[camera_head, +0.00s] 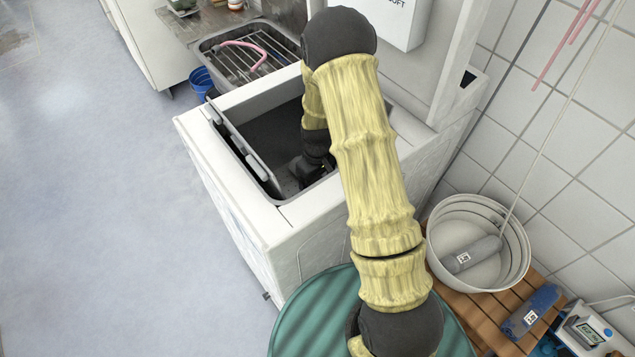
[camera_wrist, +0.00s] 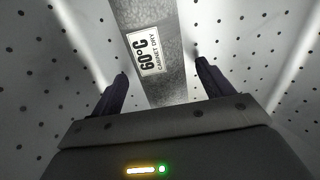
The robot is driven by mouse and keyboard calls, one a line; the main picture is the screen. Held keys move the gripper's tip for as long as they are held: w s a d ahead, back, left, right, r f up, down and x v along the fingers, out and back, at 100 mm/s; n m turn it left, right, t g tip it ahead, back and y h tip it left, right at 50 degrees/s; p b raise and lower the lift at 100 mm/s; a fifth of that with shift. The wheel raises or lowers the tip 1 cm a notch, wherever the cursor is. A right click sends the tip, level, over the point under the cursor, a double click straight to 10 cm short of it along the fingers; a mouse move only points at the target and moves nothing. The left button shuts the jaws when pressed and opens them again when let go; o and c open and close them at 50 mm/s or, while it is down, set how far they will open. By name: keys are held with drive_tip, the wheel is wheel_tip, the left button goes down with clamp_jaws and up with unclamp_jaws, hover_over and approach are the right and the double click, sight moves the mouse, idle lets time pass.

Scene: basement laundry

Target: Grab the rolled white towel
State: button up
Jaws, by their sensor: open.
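My gripper (camera_head: 306,172) reaches down into the open top of a white machine (camera_head: 296,212) in the head view. In the wrist view my gripper (camera_wrist: 161,70) is open, with its two dark fingers apart. A mottled grey-white, long piece (camera_wrist: 163,88) with a white label reading "60°C CABINET DRY" runs between and beyond the fingers. It may be the rolled white towel, but its full shape is hidden and I cannot tell for sure. Neither finger visibly grips it. The head view does not show it inside the machine.
Pale perforated walls (camera_wrist: 50,50) stand close on both sides of the gripper. The machine's raised grey lid (camera_head: 243,150) edges the opening. A white tub (camera_head: 510,270) holding a grey cylinder (camera_head: 474,254) stands on a wooden slatted surface at right. Clear floor (camera_head: 90,200) lies left.

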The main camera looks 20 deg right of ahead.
drive_tip(key=shift+c, duration=0.2)
drive_tip(key=c, duration=1.1)
wheel_tip(320, 180, up, 28)
drive_tip(key=p, duration=0.6)
drive_tip(key=shift+r, duration=0.1)
